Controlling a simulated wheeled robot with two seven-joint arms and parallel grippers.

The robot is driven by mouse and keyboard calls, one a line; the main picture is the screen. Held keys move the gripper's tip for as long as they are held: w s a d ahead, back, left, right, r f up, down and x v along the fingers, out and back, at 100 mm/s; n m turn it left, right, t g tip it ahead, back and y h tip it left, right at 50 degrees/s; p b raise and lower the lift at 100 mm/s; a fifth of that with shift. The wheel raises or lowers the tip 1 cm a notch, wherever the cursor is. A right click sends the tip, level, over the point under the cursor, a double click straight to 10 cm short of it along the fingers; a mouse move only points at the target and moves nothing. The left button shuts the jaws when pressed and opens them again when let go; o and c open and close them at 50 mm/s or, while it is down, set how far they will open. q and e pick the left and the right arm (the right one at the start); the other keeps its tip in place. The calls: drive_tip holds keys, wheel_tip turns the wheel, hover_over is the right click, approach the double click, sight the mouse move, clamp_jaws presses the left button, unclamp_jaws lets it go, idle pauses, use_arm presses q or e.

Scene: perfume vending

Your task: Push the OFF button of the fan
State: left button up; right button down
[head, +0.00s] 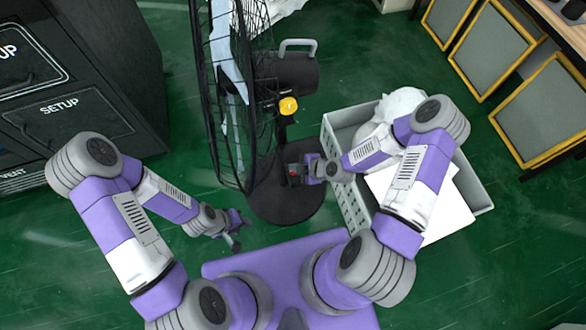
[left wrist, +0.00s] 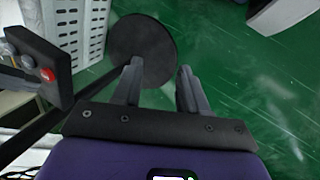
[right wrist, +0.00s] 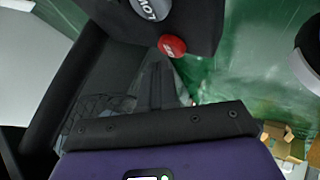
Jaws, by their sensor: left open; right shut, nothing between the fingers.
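The black fan (head: 285,75) stands upright on a round base, its cage to the left. Its control box carries a red button (head: 293,173), which also shows in the left wrist view (left wrist: 47,74) beside grey buttons. In the right wrist view the red button (right wrist: 172,45) sits near a grey button marked LOW (right wrist: 150,8); its own lettering is hard to read. My right gripper (head: 304,171) is shut and empty at the control box, its tips (right wrist: 158,68) close to the red button; contact is unclear. My left gripper (head: 235,232) is open and empty, low left of the base (left wrist: 142,50).
A grey crate (head: 345,190) with white items stands right of the fan, under my right arm. A dark cabinet (head: 80,90) marked SETUP is at left. Yellow-framed panels (head: 495,50) stand at upper right. Green floor is clear between cabinet and fan.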

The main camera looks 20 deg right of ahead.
drive_tip(key=shift+r, duration=0.25)
drive_tip(key=shift+r+p, duration=1.75)
drive_tip(key=shift+r, duration=0.8)
drive_tip(key=shift+f, duration=0.1)
